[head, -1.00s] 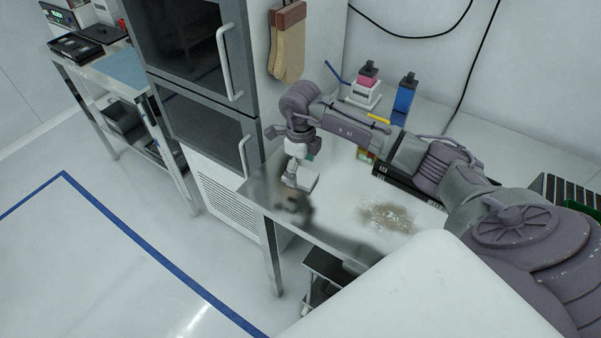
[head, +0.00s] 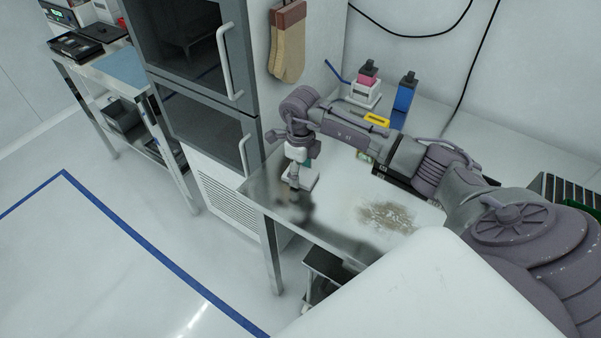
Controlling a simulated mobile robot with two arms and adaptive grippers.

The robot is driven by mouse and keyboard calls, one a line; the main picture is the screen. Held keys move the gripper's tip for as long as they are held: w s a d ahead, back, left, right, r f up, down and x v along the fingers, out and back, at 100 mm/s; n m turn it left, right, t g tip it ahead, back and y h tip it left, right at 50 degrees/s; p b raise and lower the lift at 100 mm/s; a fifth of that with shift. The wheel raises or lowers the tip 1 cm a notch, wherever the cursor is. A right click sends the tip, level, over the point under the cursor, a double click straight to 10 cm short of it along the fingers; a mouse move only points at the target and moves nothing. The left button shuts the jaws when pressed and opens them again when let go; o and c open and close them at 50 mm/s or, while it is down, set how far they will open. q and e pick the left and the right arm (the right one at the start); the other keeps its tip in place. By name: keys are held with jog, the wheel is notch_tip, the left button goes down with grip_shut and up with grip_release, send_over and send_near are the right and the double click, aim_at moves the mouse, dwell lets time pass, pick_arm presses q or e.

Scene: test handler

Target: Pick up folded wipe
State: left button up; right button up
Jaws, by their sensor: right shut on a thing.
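The folded wipe (head: 306,180) is a small white pad near the left end of the steel bench (head: 335,212) in the head view. My right gripper (head: 295,178) points down over it and is shut on it, at its left part. The fingers are small here and partly merge with the wipe. I cannot tell whether the wipe lies flat on the bench or is just clear of it. My left gripper is not in view.
A brown stain (head: 386,216) marks the bench. Behind my right arm stand a pink-topped bottle (head: 369,71), a blue bottle (head: 405,95) and a yellow item (head: 377,119). A grey cabinet (head: 205,115) with handles borders the bench's left. Gloves (head: 287,45) hang above.

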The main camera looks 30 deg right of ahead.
aim_at(300, 173)
jog(key=shift+r, duration=0.5)
notch_tip(300, 173, up, 3)
jog(key=shift+w+f+b, duration=0.1)
jog(key=shift+f+b, duration=0.1)
jog(key=shift+b, duration=0.55)
jog(key=s+d+r+b, duration=0.3)
jog(key=s+r, duration=0.4)
jog(key=s, duration=0.4)
jog(key=shift+d+r, duration=0.15)
jog(key=shift+d, duration=0.5)
jog(key=shift+o, duration=0.2)
